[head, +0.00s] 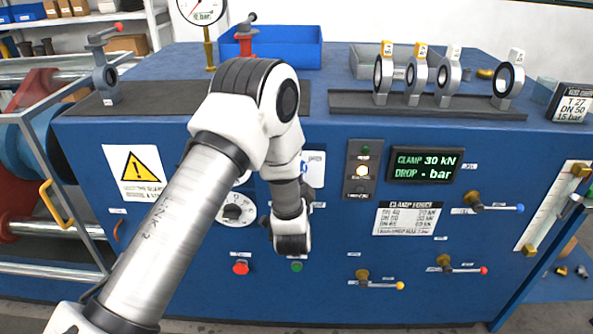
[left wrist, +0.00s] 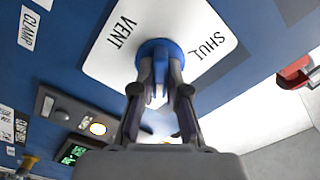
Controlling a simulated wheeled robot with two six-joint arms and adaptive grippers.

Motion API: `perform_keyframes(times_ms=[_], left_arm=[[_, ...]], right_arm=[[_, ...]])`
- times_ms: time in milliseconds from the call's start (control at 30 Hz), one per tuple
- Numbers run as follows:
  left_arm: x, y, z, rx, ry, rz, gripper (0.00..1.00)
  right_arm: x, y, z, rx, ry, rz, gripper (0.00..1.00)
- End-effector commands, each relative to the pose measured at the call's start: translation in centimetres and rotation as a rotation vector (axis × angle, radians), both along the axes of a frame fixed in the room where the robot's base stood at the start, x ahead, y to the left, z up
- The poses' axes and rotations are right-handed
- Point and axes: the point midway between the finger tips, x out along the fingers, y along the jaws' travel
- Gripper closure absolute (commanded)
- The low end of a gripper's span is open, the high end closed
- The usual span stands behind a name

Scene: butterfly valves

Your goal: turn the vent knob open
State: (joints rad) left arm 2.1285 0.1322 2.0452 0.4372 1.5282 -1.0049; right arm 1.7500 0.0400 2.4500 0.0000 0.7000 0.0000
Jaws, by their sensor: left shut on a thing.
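The vent knob (left wrist: 158,47) is a round blue knob on a white plate (left wrist: 105,55) marked VENT and SHUT, seen rotated in the left wrist view. My left gripper (left wrist: 160,92) is shut on this knob, with its fingers on either side of it. The fingers cover much of the knob, and I cannot tell which mark it points to. In the head view my left arm reaches over the blue panel, and its gripper and the knob are hidden by the arm. My right gripper is not in view.
The blue bench front (head: 330,290) holds a lit display (head: 424,165), a red button (head: 241,267), a black dial (head: 238,209) and several levers. Butterfly valves (head: 448,78) stand on a dark rail (head: 430,105) on top. A metal frame (head: 45,180) stands at left.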

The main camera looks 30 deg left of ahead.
Motion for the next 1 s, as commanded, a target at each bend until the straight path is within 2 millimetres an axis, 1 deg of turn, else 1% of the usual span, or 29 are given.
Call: perform_keyframes(times_ms=[100,333,833,867,900,1000], left_arm=[[0.03,-0.01,0.2,0.054,0.032,-0.001,1.0],[0.03,-0.02,0.09,0.117,0.071,-0.001,1.0],[0.03,-0.03,0.02,0.134,0.08,0.0,1.0],[0.03,-0.03,0.02,0.133,0.08,0.0,0.76],[0.03,-0.03,0.02,0.133,0.08,0.0,0.62],[0.03,-0.03,0.02,0.132,0.081,-0.001,0.61]], right_arm=[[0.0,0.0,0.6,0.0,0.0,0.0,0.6],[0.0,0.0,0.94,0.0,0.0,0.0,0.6],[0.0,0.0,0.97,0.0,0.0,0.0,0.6],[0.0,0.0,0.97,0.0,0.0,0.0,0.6],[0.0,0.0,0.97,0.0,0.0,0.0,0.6],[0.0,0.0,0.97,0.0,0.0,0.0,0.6]])
